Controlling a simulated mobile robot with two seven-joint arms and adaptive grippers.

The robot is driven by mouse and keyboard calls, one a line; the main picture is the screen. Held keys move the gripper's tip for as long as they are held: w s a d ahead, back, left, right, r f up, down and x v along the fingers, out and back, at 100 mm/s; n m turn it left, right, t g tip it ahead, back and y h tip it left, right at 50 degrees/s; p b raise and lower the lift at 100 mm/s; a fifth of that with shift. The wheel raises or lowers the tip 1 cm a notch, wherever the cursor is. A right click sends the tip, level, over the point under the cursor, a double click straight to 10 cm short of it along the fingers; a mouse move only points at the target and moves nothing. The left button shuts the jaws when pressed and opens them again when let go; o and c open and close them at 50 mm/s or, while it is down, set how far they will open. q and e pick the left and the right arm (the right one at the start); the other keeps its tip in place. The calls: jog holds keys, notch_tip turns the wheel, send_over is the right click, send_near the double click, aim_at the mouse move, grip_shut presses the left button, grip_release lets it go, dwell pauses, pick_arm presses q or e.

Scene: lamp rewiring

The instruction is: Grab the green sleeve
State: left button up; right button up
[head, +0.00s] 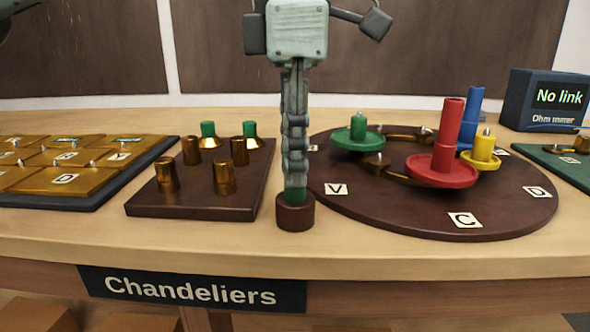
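A green piece (296,194), likely the green sleeve, shows just above a small dark brown round holder (294,215) on the table's front part.
Left of my gripper, a brown block (190,205) carries brass cups and two green-topped pieces (208,129). Red (449,135), blue (471,112) and yellow (483,147) sleeves stand on the round board. A meter (550,100) reads "No link". Brass lettered tiles (66,178) lie far left.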

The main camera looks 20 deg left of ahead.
pick_arm(q)
jog(key=shift+c, duration=1.1)
